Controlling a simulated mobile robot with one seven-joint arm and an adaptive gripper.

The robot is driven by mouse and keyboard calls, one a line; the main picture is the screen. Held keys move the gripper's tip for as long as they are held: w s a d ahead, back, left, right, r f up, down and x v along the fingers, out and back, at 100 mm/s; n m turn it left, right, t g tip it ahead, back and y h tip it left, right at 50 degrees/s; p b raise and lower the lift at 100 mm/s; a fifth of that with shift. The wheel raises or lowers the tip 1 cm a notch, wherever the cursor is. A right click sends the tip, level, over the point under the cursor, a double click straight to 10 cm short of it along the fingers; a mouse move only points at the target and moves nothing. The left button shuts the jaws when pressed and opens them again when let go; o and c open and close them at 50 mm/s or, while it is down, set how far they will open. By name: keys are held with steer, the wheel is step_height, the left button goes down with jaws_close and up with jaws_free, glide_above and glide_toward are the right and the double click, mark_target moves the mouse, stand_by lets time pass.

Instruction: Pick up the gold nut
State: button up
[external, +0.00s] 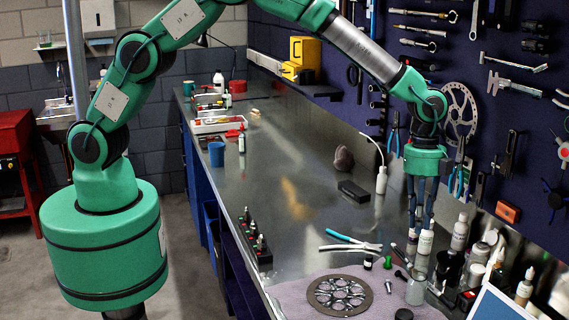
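I cannot make out a gold nut in this view; it may be too small or hidden among the small parts on the bench. My gripper (421,222) points straight down over the right side of the bench, near the tool wall. Its two dark fingers are apart with a gap between them, and nothing shows held. A small white-labelled bottle (426,242) stands at or just below the fingertips in the picture; I cannot tell whether they touch it.
On the metal bench (310,190), a grey cloth (300,288) bears a round sprocket (340,295). Blue-handled pliers (350,243) lie behind it. Several bottles, including a white one (460,232), crowd the right. A socket rail (255,238) lies left. The bench middle is mostly clear.

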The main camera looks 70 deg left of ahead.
steer(key=shift+s+d+f, duration=0.1)
steer(key=shift+d+f, duration=0.15)
steer(key=shift+f, duration=1.55)
steer(key=shift+d+f, duration=0.2)
steer(key=shift+f, duration=1.55)
steer(key=shift+f, duration=0.15)
steer(key=shift+s+d+f, duration=0.1)
steer(key=shift+d+f, duration=0.1)
steer(key=shift+f, duration=1.05)
steer(key=shift+s+d+f, duration=0.1)
steer(key=shift+d+f, duration=0.1)
steer(key=shift+f, duration=1)
steer(key=shift+w, duration=0.1)
jaws_close()
